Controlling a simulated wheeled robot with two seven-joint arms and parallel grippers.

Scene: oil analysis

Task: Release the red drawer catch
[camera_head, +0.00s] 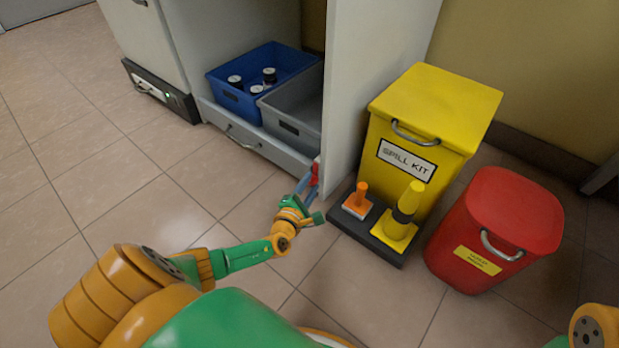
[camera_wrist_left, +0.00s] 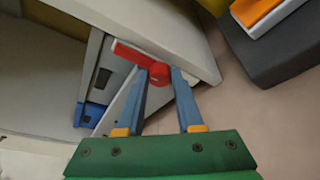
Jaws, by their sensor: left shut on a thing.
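The red drawer catch (camera_wrist_left: 141,57) is at the edge of the cabinet, by the end of the grey drawer (camera_head: 258,141). In the head view the catch (camera_head: 315,172) is small and partly covered by my gripper. My right gripper is not in view; only a piece of my right arm shows at the lower right.
A blue bin (camera_head: 235,98) with several small jars and a grey bin (camera_head: 290,122) sit in the drawer. The floor left of my gripper is clear.

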